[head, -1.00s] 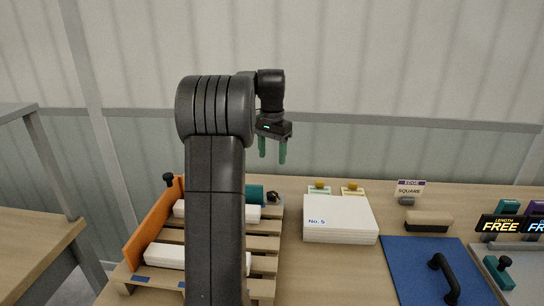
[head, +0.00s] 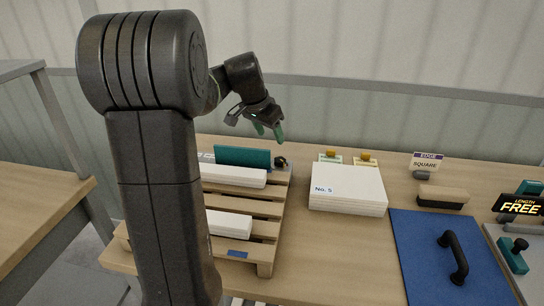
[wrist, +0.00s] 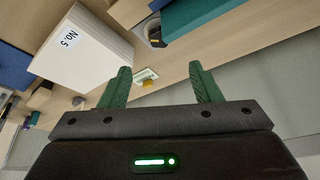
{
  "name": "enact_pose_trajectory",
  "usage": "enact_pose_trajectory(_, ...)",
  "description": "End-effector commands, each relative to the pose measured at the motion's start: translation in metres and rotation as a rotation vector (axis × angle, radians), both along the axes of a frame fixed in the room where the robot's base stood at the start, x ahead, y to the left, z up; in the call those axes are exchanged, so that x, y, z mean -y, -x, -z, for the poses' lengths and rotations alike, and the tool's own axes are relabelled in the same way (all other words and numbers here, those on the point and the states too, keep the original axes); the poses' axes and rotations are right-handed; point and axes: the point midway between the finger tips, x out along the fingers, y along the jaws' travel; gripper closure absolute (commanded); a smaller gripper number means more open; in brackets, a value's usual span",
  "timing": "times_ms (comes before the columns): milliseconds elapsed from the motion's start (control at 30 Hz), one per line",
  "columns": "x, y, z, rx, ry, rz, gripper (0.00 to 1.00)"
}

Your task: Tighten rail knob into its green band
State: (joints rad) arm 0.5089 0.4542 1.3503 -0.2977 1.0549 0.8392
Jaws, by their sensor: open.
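A small black knob (head: 281,162) sits at the right end of a teal block (head: 243,156) at the back of the wooden pallet. In the wrist view the knob (wrist: 155,36) shows a yellow mark and stands against a pale round patch, beside the teal block (wrist: 200,14). I cannot make out a green band on it. My gripper (head: 269,130) is open and empty, tilted above and slightly behind the knob, apart from it. Its green fingers (wrist: 160,70) are spread in the wrist view, with bare table and a small yellow-topped tag (wrist: 147,80) beyond them.
The pallet (head: 262,228) bears white bars (head: 232,176). A stack of white sheets marked No. 5 (head: 347,188) stands right of it. Further right are a brush-like block (head: 442,197), a blue board with a black handle (head: 430,245) and a FREE sign (head: 521,205). Table between pallet and stack is clear.

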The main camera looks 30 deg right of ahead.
Motion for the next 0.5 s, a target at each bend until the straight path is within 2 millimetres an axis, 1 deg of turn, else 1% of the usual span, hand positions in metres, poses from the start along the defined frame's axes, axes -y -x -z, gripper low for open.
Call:
enact_pose_trajectory(33,0.004,-0.001,0.01,-0.005,-0.003,0.002,0.43)
enact_pose_trajectory(300,0.025,-0.008,0.064,-0.005,-0.003,0.002,0.43)
enact_pose_trajectory(400,0.031,-0.01,0.08,-0.004,-0.003,0.0,0.43)
enact_pose_trajectory(500,0.035,-0.012,0.093,-0.003,-0.003,0.0,0.43)
